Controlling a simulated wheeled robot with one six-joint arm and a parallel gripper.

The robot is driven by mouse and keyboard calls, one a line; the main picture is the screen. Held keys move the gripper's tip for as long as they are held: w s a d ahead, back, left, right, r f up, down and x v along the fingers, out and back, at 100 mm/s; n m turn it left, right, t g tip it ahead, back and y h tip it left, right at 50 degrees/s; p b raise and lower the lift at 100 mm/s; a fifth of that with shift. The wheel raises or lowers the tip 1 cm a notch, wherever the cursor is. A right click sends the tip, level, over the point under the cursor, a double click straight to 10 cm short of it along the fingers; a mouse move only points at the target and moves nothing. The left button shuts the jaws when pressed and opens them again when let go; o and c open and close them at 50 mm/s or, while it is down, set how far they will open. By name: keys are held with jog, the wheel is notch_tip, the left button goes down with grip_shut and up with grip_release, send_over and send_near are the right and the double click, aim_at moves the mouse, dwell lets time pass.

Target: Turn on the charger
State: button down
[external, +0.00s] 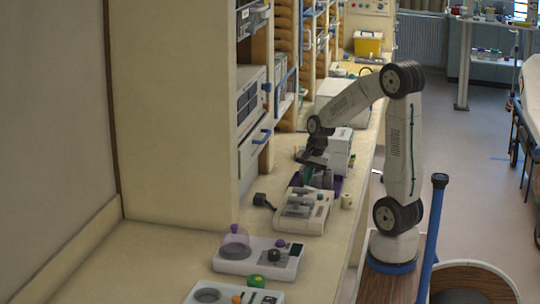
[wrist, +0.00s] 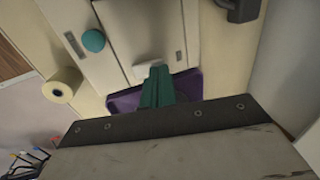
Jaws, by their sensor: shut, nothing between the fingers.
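No readable label marks the charger. A cream-white device (external: 303,212) with a raised grey part on top sits mid-counter and may be it. In the wrist view this device (wrist: 138,18) shows a round teal knob (wrist: 93,40) and a slotted panel. My gripper (external: 307,180) points down at the device's far edge, beside a purple tray (external: 329,184). In the wrist view my teal fingers (wrist: 157,75) are shut together and empty, over the purple tray (wrist: 124,101) by the device's edge. The knob lies up and left of the fingertips, apart from them.
A cream roll (external: 346,201) stands near the counter's right edge; it also shows in the wrist view (wrist: 62,85). A black block (external: 264,200) lies left of the device. Nearer is a white console (external: 258,262) with a clear dome. Shelving walls the left side.

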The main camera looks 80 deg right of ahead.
jog(key=shift+f, duration=0.2)
jog(key=shift+w+a+f+g, duration=0.1)
jog(key=shift+w+f+g, duration=0.2)
jog(key=shift+g, duration=0.2)
jog(key=shift+s, duration=1)
jog(key=shift+r, duration=0.1)
notch_tip(320, 180, up, 14)
jog(key=s, duration=0.1)
jog(key=shift+s, duration=0.4)
